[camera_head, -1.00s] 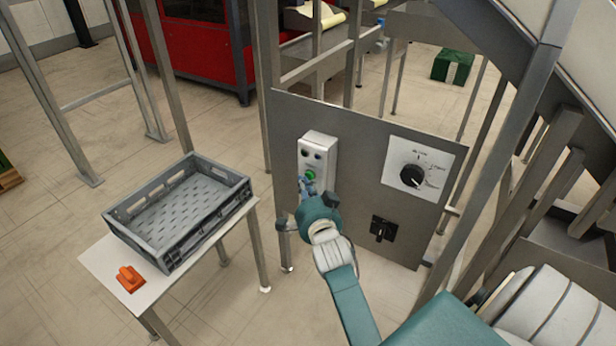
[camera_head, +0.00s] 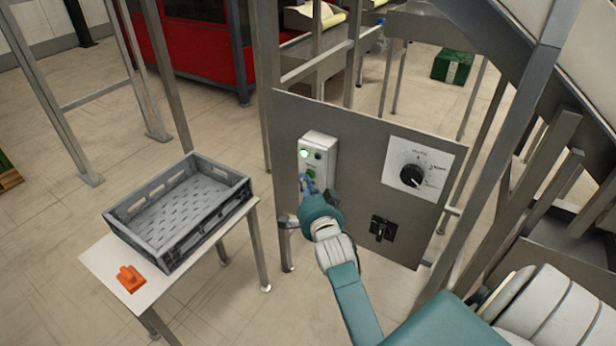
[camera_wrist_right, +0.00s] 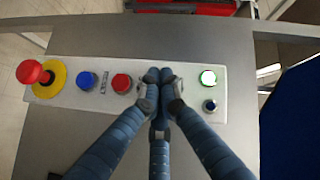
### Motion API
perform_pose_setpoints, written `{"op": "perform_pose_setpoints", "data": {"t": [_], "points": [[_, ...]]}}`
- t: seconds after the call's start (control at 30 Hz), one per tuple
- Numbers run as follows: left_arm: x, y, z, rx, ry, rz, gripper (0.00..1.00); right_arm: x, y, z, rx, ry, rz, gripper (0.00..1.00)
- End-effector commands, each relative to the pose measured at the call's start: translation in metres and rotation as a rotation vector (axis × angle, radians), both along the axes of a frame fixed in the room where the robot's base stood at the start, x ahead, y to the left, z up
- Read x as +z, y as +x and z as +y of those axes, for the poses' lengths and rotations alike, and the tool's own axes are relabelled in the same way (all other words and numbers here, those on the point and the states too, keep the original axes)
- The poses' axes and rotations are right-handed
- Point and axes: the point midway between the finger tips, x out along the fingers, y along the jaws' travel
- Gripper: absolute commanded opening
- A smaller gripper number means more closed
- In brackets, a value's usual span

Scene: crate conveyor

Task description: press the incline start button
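A pale control box (camera_head: 322,145) is mounted on a grey panel. A green button (camera_head: 311,173) shows on it, just above my right gripper's fingertips. A lamp (camera_head: 304,153) at its upper left glows whitish green; it also shows lit in the right wrist view (camera_wrist_right: 208,77). My right gripper (camera_head: 309,185) is at the box face, and in the wrist view its fingers (camera_wrist_right: 160,78) are closed together with nothing seen between them. They cover part of the box there, and the green button is not visible in that view. Whether the fingertips touch the button is unclear. My left gripper is not in view.
The wrist view shows a red mushroom button (camera_wrist_right: 30,72) on yellow, a blue button (camera_wrist_right: 86,79) and a red button (camera_wrist_right: 122,83). A rotary dial (camera_head: 411,176) and black switch (camera_head: 381,229) are right of the box. A grey crate (camera_head: 160,256) stands on a table at left.

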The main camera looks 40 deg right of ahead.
Motion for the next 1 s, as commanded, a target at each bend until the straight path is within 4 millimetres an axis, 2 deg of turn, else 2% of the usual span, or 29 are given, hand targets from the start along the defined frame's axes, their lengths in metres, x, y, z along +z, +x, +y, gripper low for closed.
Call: {"op": "perform_pose_setpoints", "data": {"t": [0.17, 0.5, 0.83, 1.0], "points": [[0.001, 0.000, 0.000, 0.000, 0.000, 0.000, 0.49, 0.001, -0.001, 0.000, -0.002, -0.001, -0.001, 0.00], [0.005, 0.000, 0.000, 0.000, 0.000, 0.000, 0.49, 0.001, -0.006, 0.014, -0.001, 0.000, -0.002, 0.00], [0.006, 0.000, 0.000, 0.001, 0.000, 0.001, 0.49, 0.001, -0.007, 0.016, 0.000, 0.000, -0.002, 0.00], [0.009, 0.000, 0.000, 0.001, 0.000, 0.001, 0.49, 0.000, -0.013, 0.030, -0.001, 0.004, 0.001, 0.00]]}}
